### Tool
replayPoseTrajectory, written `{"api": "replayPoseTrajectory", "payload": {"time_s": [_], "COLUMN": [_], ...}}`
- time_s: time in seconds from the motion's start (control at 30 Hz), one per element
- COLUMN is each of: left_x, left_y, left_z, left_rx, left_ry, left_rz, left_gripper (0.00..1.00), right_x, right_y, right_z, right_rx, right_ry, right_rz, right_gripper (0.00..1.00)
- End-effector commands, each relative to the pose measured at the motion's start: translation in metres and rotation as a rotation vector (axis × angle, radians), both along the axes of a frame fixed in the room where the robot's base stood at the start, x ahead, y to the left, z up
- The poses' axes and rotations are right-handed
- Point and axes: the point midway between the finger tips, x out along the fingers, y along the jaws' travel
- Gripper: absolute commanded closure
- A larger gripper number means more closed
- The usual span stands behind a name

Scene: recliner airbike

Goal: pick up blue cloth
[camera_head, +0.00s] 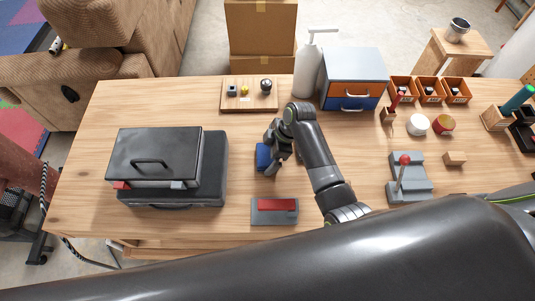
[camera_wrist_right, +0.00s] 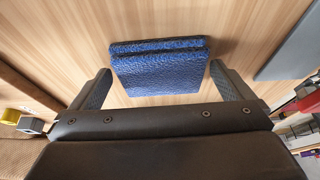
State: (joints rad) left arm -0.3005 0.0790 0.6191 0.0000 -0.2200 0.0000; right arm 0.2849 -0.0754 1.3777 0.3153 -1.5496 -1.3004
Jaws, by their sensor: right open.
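The blue cloth (camera_head: 263,157) lies folded on the wooden table, to the right of the black toolbox. In the head view my right gripper partly covers it. The right wrist view shows the folded blue cloth (camera_wrist_right: 158,68) whole, with a textured surface. My right gripper (camera_head: 270,163) is just above the cloth, with its fingers spread. In the right wrist view the two fingers of this gripper (camera_wrist_right: 160,82) stand apart on either side of the cloth's near edge, and nothing is held. My left gripper is not in view.
The black toolbox (camera_head: 172,190) stands on the left. A grey block with a red top (camera_head: 275,210) lies at the front edge. A grey lever device (camera_head: 408,180) is at right. A drawer box (camera_head: 354,80) and white bottle (camera_head: 307,72) stand behind. Bare table lies left of the cloth.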

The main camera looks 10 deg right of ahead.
Motion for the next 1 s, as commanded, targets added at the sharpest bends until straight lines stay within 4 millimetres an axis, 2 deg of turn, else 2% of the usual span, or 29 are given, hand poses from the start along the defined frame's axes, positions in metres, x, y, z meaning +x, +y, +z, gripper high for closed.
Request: {"api": "replayPoseTrajectory", "payload": {"time_s": [0.03,0.3,0.53,0.67,1.0], "left_x": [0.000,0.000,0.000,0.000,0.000], "left_y": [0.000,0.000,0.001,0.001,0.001], "left_z": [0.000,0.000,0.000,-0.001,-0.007], "left_rx": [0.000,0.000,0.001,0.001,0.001], "left_ry": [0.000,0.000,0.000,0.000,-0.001], "left_rz": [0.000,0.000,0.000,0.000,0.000], "left_gripper": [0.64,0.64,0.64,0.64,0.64], "right_x": [0.000,0.000,0.000,0.001,0.002], "right_y": [0.000,0.000,0.000,0.000,0.000], "right_z": [0.000,0.000,0.001,0.011,0.072], "right_rx": [0.000,0.000,0.000,0.000,0.002], "right_ry": [0.000,0.000,-0.001,-0.003,-0.006], "right_rz": [0.000,0.000,0.000,0.000,0.000], "right_gripper": [0.01,0.36,0.36,0.36,0.36]}}
